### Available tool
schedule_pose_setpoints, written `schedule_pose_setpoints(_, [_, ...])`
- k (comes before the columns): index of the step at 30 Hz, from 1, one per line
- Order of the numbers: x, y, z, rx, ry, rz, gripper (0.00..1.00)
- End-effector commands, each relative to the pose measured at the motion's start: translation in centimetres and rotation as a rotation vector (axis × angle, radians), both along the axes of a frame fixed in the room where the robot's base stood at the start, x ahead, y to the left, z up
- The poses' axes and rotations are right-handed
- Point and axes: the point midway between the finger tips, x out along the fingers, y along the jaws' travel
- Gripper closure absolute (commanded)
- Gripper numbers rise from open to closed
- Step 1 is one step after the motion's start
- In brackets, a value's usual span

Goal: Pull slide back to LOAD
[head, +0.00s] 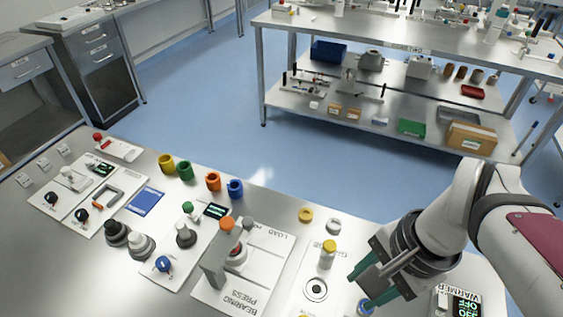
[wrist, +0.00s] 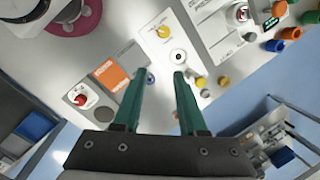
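The bearing press panel (head: 225,285) lies on the bench with the words LOAD and BEARING PRESS on it. On it stands a grey press frame (head: 212,262) with an orange knob (head: 227,222), and a red-and-grey piece (head: 237,256) sits beside the frame. I cannot tell which part is the slide. The press shows partly at the top right of the wrist view (wrist: 240,12). My gripper (head: 357,290) is open and right of the press, with the gauge panel between.
A yellow-capped bottle (head: 328,255) stands on the gauge panel between press and gripper. A warmer box (head: 455,300) is at the lower right. Coloured cups, including a blue one (head: 235,188), line the bench's back edge. A steel shelf table (head: 400,40) stands beyond the floor.

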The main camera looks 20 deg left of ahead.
Motion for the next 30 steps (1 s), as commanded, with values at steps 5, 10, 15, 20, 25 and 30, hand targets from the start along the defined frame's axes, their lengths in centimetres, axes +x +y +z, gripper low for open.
schedule_pose_setpoints(5, [12.3,12.1,-1.3,0.076,0.127,-0.309,0.31])
schedule_pose_setpoints(10, [16.6,21.0,-5.1,0.11,0.229,-0.512,0.31])
schedule_pose_setpoints(15, [17.2,23.4,-6.9,0.116,0.258,-0.568,0.31])
schedule_pose_setpoints(20, [16.7,24.8,-10.6,0.114,0.258,-0.566,0.31])
schedule_pose_setpoints(25, [16.2,26.6,-15.3,0.115,0.258,-0.567,0.31])
schedule_pose_setpoints(30, [15.9,28.0,-18.8,0.117,0.255,-0.567,0.31])
